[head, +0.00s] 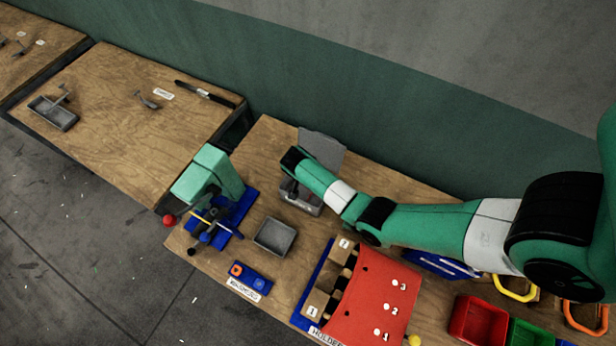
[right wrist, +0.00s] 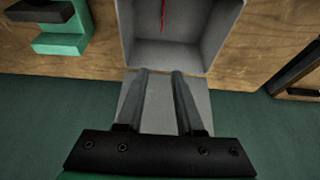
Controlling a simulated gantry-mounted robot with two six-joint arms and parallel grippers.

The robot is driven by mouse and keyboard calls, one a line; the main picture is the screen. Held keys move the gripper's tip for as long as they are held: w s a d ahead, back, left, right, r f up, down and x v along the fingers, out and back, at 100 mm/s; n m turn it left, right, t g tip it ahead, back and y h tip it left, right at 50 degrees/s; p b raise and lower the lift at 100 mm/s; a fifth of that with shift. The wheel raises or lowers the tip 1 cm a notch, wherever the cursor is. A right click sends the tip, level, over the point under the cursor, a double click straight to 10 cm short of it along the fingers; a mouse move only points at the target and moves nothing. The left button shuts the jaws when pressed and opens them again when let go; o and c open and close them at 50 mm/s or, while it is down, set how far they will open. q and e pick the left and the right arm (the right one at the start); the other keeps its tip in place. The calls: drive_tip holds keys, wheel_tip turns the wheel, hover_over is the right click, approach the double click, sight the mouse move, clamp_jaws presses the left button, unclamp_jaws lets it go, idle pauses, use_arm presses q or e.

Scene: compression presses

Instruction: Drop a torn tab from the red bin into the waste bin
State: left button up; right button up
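A grey open-topped bin with its lid tipped back, seemingly the waste bin (head: 303,203), stands near the back edge of the bench; it fills the top of the right wrist view (right wrist: 180,55). My right gripper (head: 289,187) is over it. In the right wrist view its two fingers (right wrist: 160,73) are apart with nothing between them. A thin red strip, likely a torn tab (right wrist: 163,15), shows inside the bin beyond the fingertips; I cannot tell if it rests there or is falling. The red bin (head: 478,321) is at the bench's front right. My left gripper is not in view.
A green press (head: 214,172) on a blue base stands left of the waste bin. A grey tray (head: 274,237), a blue button box (head: 252,279) and a red holder (head: 370,292) are in front. A green bin (head: 530,333) stands beside the red bin.

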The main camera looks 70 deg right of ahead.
drive_tip(key=p+v, duration=0.2)
drive_tip(key=v, duration=0.9)
